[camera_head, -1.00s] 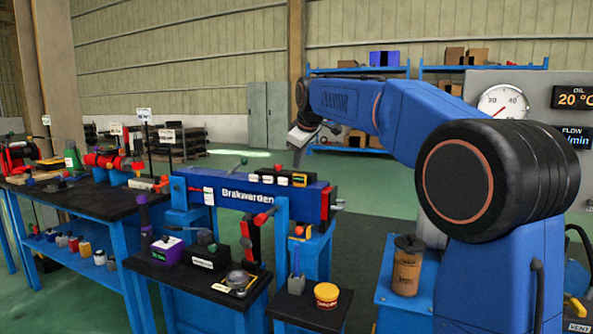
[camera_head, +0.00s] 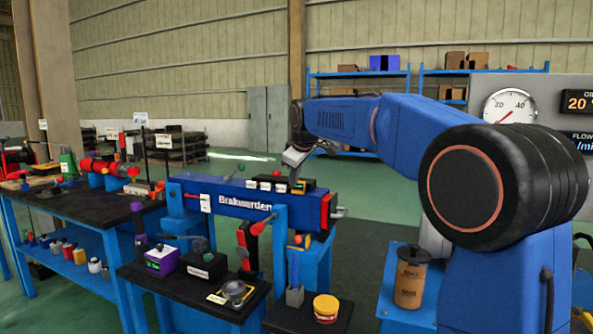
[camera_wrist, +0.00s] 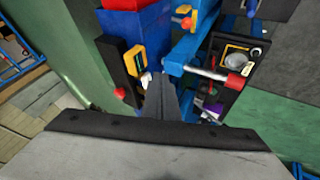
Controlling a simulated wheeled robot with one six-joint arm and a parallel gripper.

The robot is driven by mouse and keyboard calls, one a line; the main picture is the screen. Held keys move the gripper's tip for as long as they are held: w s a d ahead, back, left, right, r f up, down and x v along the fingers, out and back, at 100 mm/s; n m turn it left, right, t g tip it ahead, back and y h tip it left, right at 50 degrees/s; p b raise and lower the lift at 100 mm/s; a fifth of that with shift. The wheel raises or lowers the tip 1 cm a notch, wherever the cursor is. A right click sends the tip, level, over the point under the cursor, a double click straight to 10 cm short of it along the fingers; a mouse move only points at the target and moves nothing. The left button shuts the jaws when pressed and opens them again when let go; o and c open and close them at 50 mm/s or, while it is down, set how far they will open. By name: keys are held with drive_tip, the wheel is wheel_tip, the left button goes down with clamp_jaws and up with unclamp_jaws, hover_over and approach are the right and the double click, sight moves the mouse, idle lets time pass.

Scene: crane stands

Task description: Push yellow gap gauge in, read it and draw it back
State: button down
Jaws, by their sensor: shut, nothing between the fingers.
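My gripper (camera_head: 294,158) hangs just above the far right end of the blue beam (camera_head: 238,205) marked "Brakwarden". In the wrist view its dark fingers (camera_wrist: 163,88) are shut together and empty. A black block (camera_head: 281,184) with white labels sits on the beam, with a small yellow part (camera_head: 299,187) at its right end, close under my gripper. In the wrist view a yellow piece (camera_wrist: 135,60) on a dark block lies left of the fingertips, apart from them. I cannot tell for sure which yellow part is the gap gauge, and no reading is legible.
Low stands in front carry a purple box (camera_head: 162,262), a round dish (camera_head: 234,291) and a yellow-red tub (camera_head: 326,307). A brown canister (camera_head: 410,278) stands to the right. A cluttered bench (camera_head: 95,208) is at the left. A dial panel (camera_head: 510,106) is behind my arm.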

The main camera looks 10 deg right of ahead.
sight(299, 182)
drive_tip(key=shift+w+d+f, duration=0.4)
drive_tip(key=shift+w, duration=0.45)
drive_tip(key=shift+w+d+f, duration=0.35)
drive_tip(key=shift+w+f, duration=0.1)
drive_tip(key=shift+w, duration=0.4)
drive_tip(key=shift+w+d+f, duration=0.4)
drive_tip(key=shift+w, duration=0.45)
drive_tip(key=shift+w+d, duration=0.55)
drive_tip(key=shift+w, duration=0.25)
drive_tip(key=shift+s+a, duration=0.1)
drive_tip(key=shift+s, duration=0.05)
